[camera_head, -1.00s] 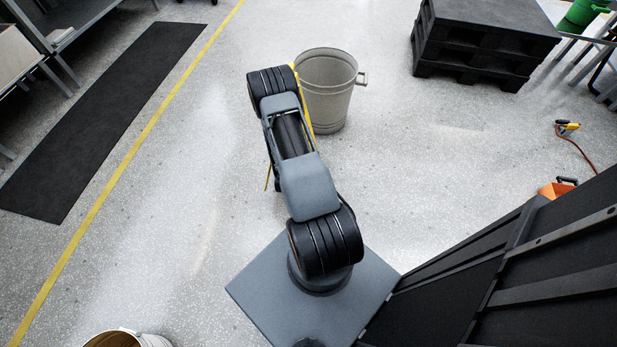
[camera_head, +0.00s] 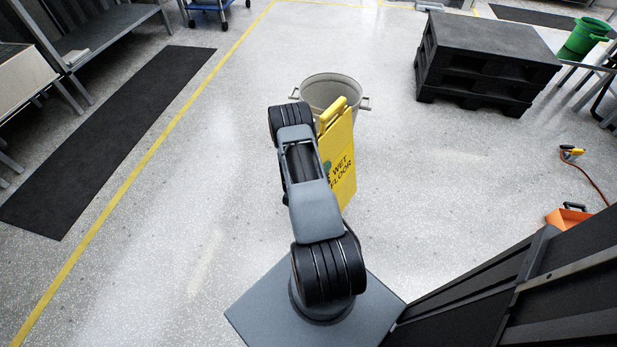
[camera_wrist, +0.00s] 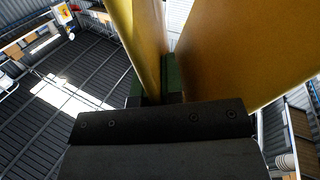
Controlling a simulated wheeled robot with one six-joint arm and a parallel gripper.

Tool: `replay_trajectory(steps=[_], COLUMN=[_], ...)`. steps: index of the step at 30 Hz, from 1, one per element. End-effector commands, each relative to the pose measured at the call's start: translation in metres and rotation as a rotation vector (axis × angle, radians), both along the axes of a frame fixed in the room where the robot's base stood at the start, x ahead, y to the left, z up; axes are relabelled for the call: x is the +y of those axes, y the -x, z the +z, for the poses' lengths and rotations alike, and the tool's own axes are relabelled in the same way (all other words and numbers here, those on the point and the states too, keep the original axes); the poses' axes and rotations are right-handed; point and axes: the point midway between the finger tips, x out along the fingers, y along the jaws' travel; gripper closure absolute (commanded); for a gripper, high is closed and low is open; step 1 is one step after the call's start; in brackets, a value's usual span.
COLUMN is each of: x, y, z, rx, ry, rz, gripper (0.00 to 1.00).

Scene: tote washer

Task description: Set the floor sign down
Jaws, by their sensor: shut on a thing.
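The yellow floor sign (camera_head: 342,165) shows in the head view just right of my arm, with dark "WET FLOOR" lettering and a handle at its top. It looks roughly upright, and my arm hides its left part. I cannot tell whether its foot touches the floor. In the wrist view its two yellow panels (camera_wrist: 225,50) rise close in front of the camera. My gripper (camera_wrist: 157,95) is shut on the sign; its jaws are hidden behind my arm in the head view.
A grey two-handled bin (camera_head: 328,88) stands just behind the sign. Black stacked pallets (camera_head: 485,60) stand at the back right. A black mat (camera_head: 110,130) and a yellow floor line (camera_head: 150,165) lie left. An orange item (camera_head: 568,215) lies right.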

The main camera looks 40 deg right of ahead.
Motion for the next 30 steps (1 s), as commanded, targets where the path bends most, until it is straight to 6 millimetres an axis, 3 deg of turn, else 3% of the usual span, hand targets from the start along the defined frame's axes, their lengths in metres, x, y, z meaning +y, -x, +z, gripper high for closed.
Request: replay_trajectory(steps=[4, 12, 25, 30], x=[0.004, 0.008, 0.010, 0.011], y=[-0.031, -0.058, -0.073, -0.077], z=[-0.015, -0.050, -0.067, -0.087], rx=[-0.007, -0.005, -0.004, -0.002], ry=[0.003, 0.003, 0.003, 0.002], rz=[0.003, 0.001, 0.001, -0.001], gripper=[1.00, 1.00, 1.00, 1.00])
